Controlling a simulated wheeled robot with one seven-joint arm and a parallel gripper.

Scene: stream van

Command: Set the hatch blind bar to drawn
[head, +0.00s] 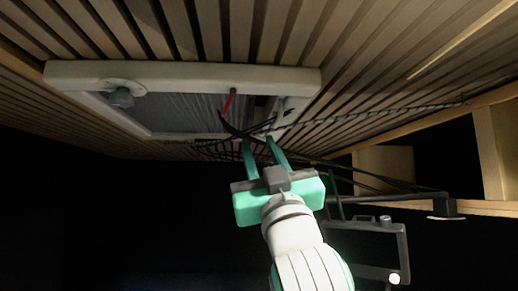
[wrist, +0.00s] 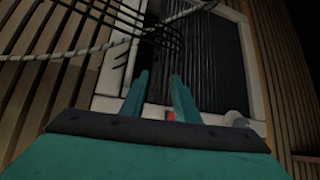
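The roof hatch has a pale frame (head: 75,72) set in the slatted ceiling; in the wrist view the frame (wrist: 247,70) is seen close up. A grey pleated blind (head: 185,108) covers most of the opening, and it shows dark in the wrist view (wrist: 210,55). A dark gap lies at its right side in the head view. The blind bar cannot be made out clearly there. My gripper (head: 258,140) is open and empty below the hatch's right part; its two teal fingers stand apart in the wrist view (wrist: 159,76).
A red piece (head: 228,102) hangs at the frame; a red patch (wrist: 170,116) shows between my fingers. Dark cables and a pale rope (head: 385,112) run past the hatch, close to my fingers. A round knob (head: 121,97) sits on the frame's left. A dark bracket frame (head: 375,245) stands lower right.

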